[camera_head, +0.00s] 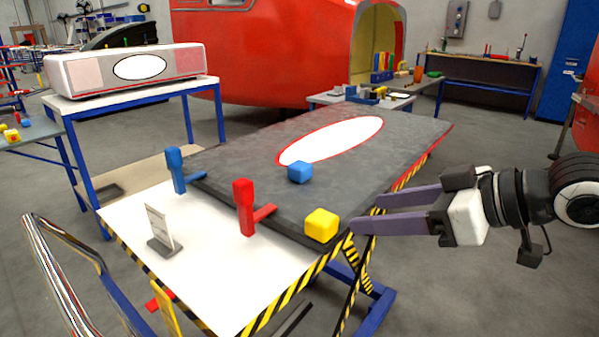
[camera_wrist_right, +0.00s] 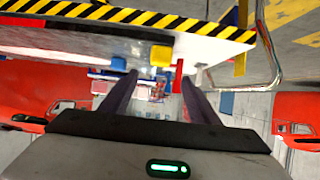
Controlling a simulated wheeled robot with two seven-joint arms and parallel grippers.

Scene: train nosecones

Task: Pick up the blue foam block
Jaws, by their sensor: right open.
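The blue foam block (camera_head: 300,172) sits on the dark grey panel, at the near tip of its white oval. In the right wrist view, which looks upside down, a small blue shape that appears to be this block (camera_wrist_right: 118,62) shows near one fingertip. My right gripper (camera_head: 365,212) comes in from the right, beside the table's right edge. Its two fingers are apart with nothing between them. It is closer to the yellow block (camera_head: 322,225) than to the blue one and touches neither, as far as I can tell. My left gripper is not in view.
A red clamp (camera_head: 245,207) and a blue clamp (camera_head: 175,170) stand at the panel's near edge. A small sign (camera_head: 160,230) stands on the white tabletop (camera_head: 215,285). A white-and-red box (camera_head: 125,68) rests on a table behind left. The panel's far part is clear.

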